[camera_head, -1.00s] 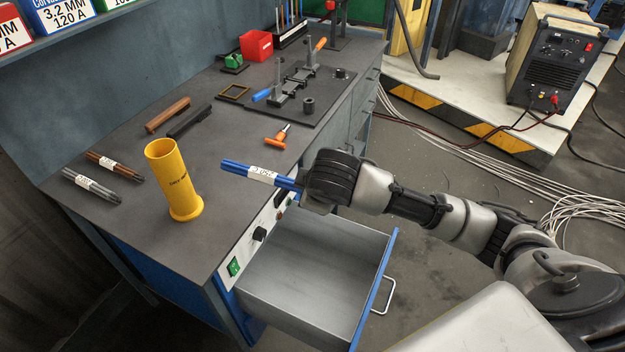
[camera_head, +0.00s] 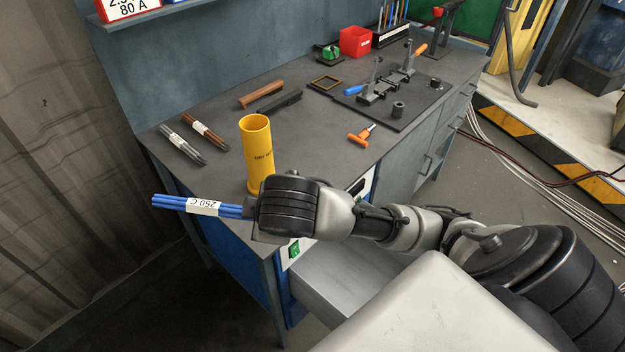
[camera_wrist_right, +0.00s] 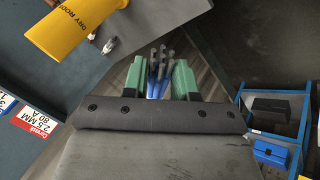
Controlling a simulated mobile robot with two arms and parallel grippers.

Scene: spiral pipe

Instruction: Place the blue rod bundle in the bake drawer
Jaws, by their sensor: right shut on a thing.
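The blue rod bundle (camera_head: 188,205) has a white "250 C" label. My right gripper (camera_head: 256,212) is shut on one end of it, and the bundle points left, roughly level, in front of the bench's left end. In the right wrist view the bundle (camera_wrist_right: 157,88) shows between the green fingers of my right gripper (camera_wrist_right: 160,82). The bake drawer (camera_head: 318,291) is pulled open below the bench front. My right arm and body hide much of it, and the bundle is left of it. My left gripper is out of view.
A yellow tube (camera_head: 256,150) stands upright on the bench (camera_head: 225,100) just behind my gripper. Grey rods (camera_head: 182,143) and brown rods (camera_head: 204,131) lie at the bench's left. A black plate with clamps (camera_head: 390,98) is farther right. Open floor lies left of the bench.

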